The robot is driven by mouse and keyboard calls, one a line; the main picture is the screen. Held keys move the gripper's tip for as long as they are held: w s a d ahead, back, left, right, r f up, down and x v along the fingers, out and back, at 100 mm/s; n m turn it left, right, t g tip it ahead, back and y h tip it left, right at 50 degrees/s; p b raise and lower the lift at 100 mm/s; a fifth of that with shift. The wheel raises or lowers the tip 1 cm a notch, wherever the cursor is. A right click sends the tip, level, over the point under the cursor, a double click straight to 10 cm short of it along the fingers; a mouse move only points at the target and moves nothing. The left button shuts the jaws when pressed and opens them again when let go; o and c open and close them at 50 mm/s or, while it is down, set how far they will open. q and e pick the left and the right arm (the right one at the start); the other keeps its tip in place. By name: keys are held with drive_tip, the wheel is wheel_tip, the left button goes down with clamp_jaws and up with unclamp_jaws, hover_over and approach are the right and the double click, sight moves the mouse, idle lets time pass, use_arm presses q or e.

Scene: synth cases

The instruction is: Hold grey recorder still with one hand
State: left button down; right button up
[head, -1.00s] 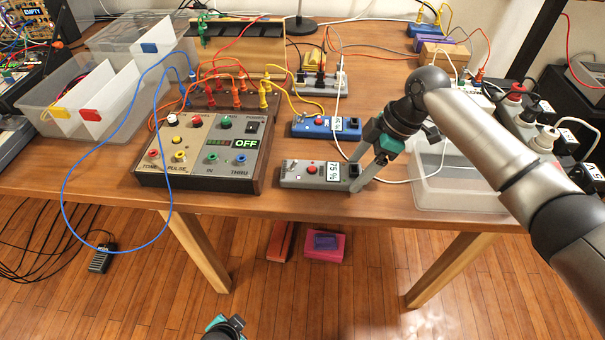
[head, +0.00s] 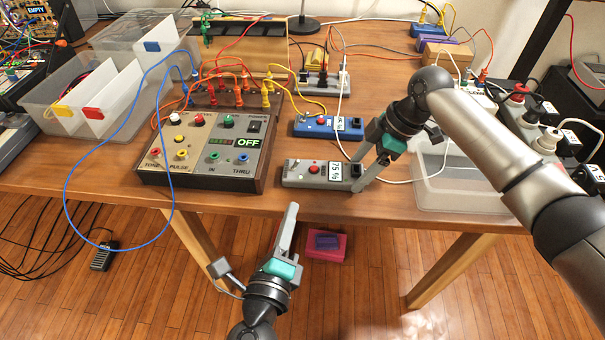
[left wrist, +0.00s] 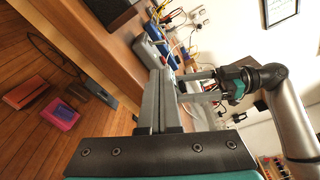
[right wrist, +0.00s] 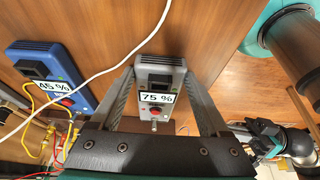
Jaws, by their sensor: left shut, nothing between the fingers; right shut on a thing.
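The grey recorder (head: 305,173) lies flat near the table's front edge, with a red button and a "75 %" label. It also shows in the right wrist view (right wrist: 160,75). My right gripper (head: 358,183) is shut on its right end, one finger on each side in the right wrist view. My left gripper (head: 288,212) is shut and empty, in front of the table edge and just below the recorder in the head view. In the left wrist view its fingers (left wrist: 158,75) lie together and partly hide the recorder.
A blue recorder (head: 328,127) labelled "45 %" lies just behind the grey one. A panel box (head: 210,150) reading "OFF" stands to the left. A white cable (head: 400,181) runs close by my right gripper. A clear tray (head: 460,190) lies to the right.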

sight(302, 181)
use_arm(q)
drive_tip(key=shift+d+r, duration=0.15)
drive_tip(key=shift+r, duration=0.2)
drive_tip(key=w, duration=0.6)
drive_tip(key=w+d, duration=0.1)
drive_tip(key=w, duration=0.3)
drive_tip(key=shift+f, duration=0.4)
